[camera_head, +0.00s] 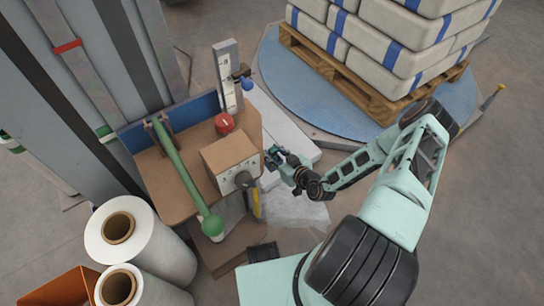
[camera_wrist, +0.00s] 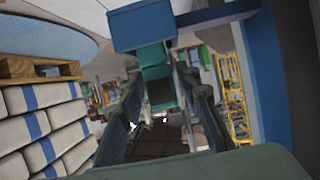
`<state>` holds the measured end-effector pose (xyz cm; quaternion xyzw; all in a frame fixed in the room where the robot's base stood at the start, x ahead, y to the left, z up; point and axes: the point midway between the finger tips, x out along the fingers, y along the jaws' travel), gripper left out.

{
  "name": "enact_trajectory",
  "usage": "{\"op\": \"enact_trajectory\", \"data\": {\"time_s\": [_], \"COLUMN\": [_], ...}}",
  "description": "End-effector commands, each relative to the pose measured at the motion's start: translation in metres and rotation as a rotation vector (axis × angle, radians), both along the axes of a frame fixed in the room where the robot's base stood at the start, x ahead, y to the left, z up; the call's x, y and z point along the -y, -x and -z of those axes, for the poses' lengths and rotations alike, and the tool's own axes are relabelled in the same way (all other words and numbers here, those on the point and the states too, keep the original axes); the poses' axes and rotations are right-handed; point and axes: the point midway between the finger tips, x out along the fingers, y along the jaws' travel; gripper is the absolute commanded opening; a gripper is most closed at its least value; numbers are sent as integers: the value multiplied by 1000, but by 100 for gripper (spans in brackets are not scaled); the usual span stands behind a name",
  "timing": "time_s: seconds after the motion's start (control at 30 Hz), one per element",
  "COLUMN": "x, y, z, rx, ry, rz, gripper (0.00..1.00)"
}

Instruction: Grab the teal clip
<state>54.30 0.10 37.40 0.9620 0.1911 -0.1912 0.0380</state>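A teal piece that looks like the clip (camera_wrist: 154,58) shows in the wrist view, just below a blue block, with a dark face under it. My gripper (camera_wrist: 159,85) has its two dark fingers apart, one on each side of the teal piece. The left finger looks close to it, and a small gap seems to show on the right; contact cannot be made out. In the head view my gripper (camera_head: 275,158) is at the right side of the brown box with dials, and the clip cannot be told apart from the fingers there.
The brown control box (camera_head: 229,160) stands beside my gripper, with a red button (camera_head: 224,123) behind it. A green-handled lever (camera_head: 186,180) lies to the left. Stacked sacks (camera_head: 385,40) stand on a pallet (camera_head: 350,80) at the back right. White rolls (camera_head: 150,250) stand front left.

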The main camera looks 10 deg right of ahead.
Motion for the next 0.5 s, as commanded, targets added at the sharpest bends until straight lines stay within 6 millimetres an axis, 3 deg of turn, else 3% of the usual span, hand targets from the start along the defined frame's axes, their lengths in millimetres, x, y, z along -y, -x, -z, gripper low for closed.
{"op": "enact_trajectory", "data": {"time_s": [0.03,0.23,0.5], "x": [0,0,0], "y": [0,0,0], "z": [0,0,-2], "rx": [0,0,0], "ry": [0,0,0], "rz": [0,0,0], "gripper": [23,1,0]}}
